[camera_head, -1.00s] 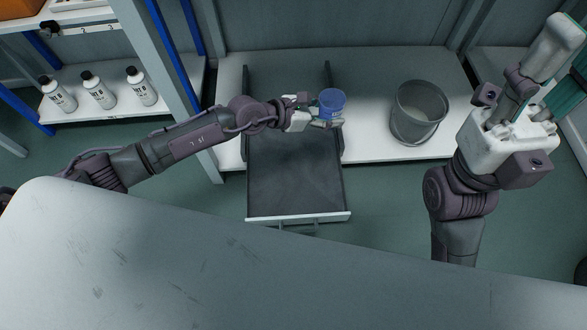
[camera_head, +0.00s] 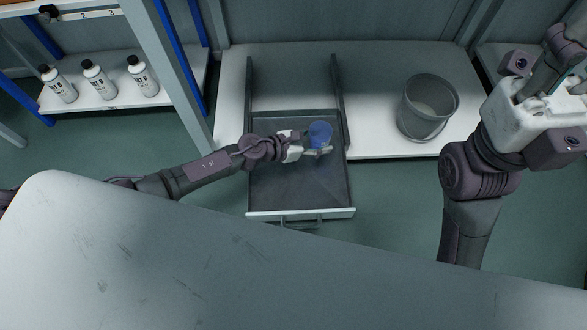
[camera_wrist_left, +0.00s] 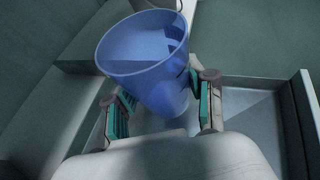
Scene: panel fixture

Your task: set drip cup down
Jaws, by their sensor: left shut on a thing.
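The drip cup is a blue cup (camera_head: 320,134), with its open top up in the head view. My left gripper (camera_head: 318,150) is shut on it, with the cup over the right part of a pulled-out dark drawer (camera_head: 290,188). In the left wrist view the cup (camera_wrist_left: 150,65) sits between the two teal-padded fingers of my left gripper (camera_wrist_left: 165,105) and leans in the picture. I cannot tell whether its base touches the drawer floor. My right arm shows at the right of the head view, but its fingertips are not clearly in view.
A grey bucket (camera_head: 427,107) stands on the white shelf (camera_head: 385,142) right of the drawer. Several white bottles (camera_head: 99,78) stand on the left rack. A large grey tabletop (camera_head: 200,260) fills the front. The drawer's front part is clear.

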